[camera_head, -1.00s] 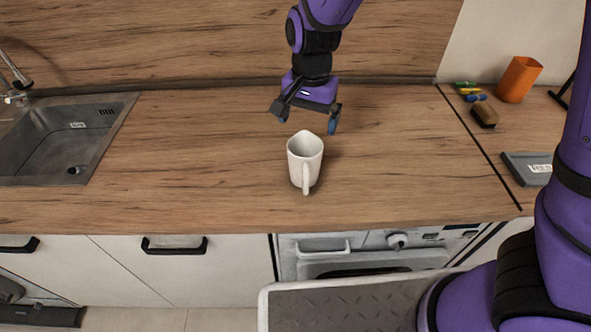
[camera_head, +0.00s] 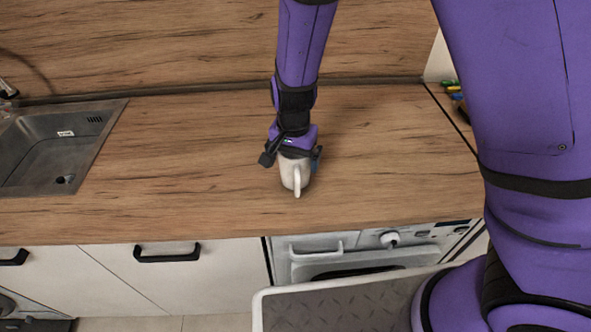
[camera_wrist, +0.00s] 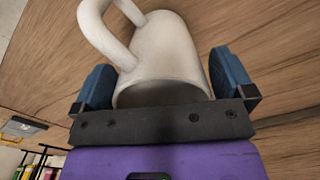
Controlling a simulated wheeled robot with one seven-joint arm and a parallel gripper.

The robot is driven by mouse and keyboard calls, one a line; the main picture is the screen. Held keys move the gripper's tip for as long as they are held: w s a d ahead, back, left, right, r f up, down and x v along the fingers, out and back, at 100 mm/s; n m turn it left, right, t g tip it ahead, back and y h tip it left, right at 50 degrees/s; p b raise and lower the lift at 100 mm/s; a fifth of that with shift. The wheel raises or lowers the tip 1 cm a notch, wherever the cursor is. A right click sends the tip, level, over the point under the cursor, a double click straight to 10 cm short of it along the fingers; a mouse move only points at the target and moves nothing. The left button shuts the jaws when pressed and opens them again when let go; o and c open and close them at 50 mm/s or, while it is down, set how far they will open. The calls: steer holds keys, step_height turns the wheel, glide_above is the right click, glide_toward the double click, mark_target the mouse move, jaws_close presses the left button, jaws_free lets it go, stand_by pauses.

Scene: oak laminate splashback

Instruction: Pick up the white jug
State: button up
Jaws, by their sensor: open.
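The white jug (camera_head: 295,177) stands upright on the wooden counter, its handle facing the front edge. It also shows large in the wrist view (camera_wrist: 165,55), with its rim close to the gripper's palm. My gripper (camera_head: 291,160) is over the jug from above and behind, hiding its top in the head view. In the wrist view my open gripper (camera_wrist: 172,82) has one blue-padded finger on each side of the jug. A gap shows on the left side; on the right, the finger is close to the wall, and I cannot tell whether it touches.
A steel sink (camera_head: 58,150) is set in the counter (camera_head: 400,165) at the left. Small coloured items (camera_head: 452,88) at the back right are mostly hidden by my arm. The counter around the jug is clear.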

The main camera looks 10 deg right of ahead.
steer(key=shift+f, duration=0.55)
steer(key=c, duration=1)
steer(key=shift+r, duration=0.1)
